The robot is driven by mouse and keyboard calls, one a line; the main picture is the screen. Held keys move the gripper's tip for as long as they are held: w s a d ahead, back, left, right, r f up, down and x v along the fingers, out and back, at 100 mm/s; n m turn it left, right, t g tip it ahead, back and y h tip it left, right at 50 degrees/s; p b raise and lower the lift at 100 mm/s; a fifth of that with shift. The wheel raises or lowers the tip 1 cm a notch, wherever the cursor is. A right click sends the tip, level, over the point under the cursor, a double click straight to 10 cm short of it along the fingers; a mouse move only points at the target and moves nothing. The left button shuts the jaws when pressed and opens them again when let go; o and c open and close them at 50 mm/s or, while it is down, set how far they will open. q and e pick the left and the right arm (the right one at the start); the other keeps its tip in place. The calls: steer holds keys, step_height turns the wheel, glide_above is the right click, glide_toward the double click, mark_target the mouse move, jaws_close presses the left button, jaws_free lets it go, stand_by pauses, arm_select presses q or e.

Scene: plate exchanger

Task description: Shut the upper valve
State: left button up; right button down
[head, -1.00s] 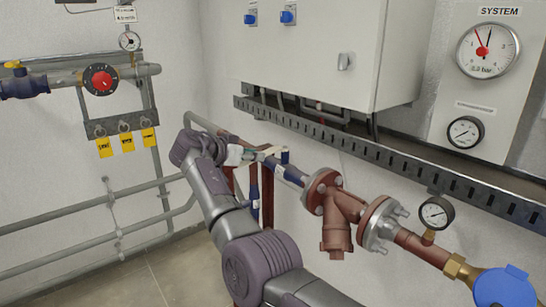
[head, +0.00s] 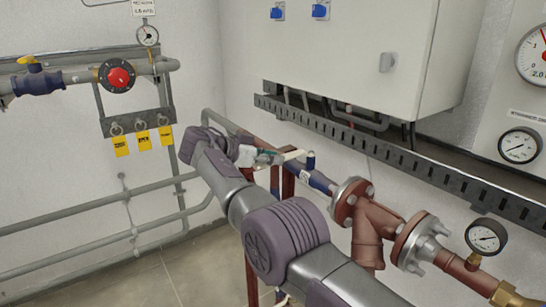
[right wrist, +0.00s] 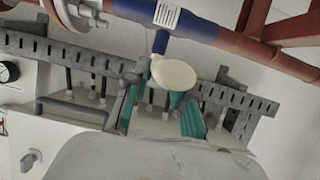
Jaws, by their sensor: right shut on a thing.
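The upper valve has a blue body (head: 318,181) on the red-brown pipe, with a short blue stem (head: 310,161) and a pale lever (head: 292,156). The lever points left from the stem, at an angle to the pipe. My right gripper (head: 270,157) is shut on the lever. In the right wrist view, the lever's pale rounded end (right wrist: 173,75) lies between the teal fingers of the right gripper (right wrist: 165,108), with the blue valve body (right wrist: 196,22) above it. My left gripper is out of view.
A grey cabinet (head: 350,60) and a slotted cable tray (head: 400,160) stand just behind and above the valve. A flanged strainer (head: 370,225) and a gauge (head: 486,237) lie to the right.

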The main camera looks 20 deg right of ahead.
steer(key=c, duration=0.9)
jaws_free()
steer(key=shift+w+f, duration=0.1)
steer(key=shift+c, duration=0.2)
